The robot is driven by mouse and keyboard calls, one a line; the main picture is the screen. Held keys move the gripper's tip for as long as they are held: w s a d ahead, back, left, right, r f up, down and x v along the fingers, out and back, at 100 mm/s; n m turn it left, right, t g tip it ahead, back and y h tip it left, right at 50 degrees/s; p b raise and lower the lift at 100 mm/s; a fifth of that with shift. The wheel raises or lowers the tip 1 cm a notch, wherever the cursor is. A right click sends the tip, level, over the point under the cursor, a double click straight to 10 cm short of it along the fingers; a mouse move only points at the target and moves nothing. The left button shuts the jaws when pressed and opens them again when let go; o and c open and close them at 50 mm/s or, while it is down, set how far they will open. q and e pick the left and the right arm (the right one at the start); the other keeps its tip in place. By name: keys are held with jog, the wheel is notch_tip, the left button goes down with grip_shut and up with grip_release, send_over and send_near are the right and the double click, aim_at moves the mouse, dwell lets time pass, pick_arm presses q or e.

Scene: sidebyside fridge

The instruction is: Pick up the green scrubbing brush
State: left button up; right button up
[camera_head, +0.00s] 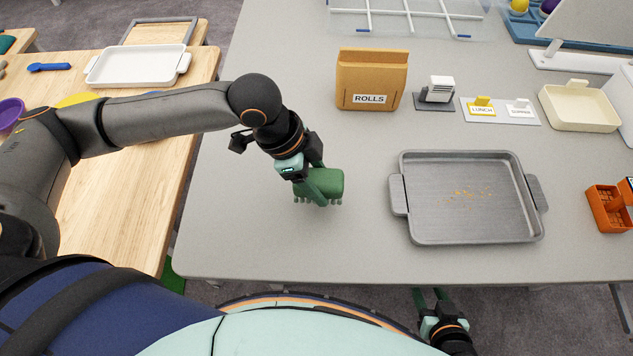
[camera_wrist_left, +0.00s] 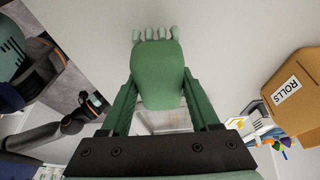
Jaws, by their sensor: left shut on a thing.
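The green scrubbing brush (camera_head: 326,181) is between the fingers of my left gripper (camera_head: 316,184), left of the grey tray on the grey table. In the left wrist view the brush (camera_wrist_left: 157,75) sits between the two green fingers of the gripper (camera_wrist_left: 158,92), with its bristle tufts pointing away from the palm. My left gripper is shut on it. I cannot tell for sure whether the brush touches the table. My right gripper (camera_head: 430,300) shows at the bottom, below the table's front edge; whether it is open is unclear.
A grey metal tray (camera_head: 420,228) with yellow crumbs lies right of the brush. A brown ROLLS bag (camera_head: 371,80) stands behind. An orange container (camera_head: 608,208) and a cream dish (camera_head: 579,107) are at the right. A wooden table (camera_head: 155,185) adjoins left. The grey table around the brush is clear.

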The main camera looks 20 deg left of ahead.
pick_arm(q)
jog(key=s+d+r, duration=0.8)
jog(key=s, duration=0.1)
jog(key=shift+s+d+r, duration=0.4)
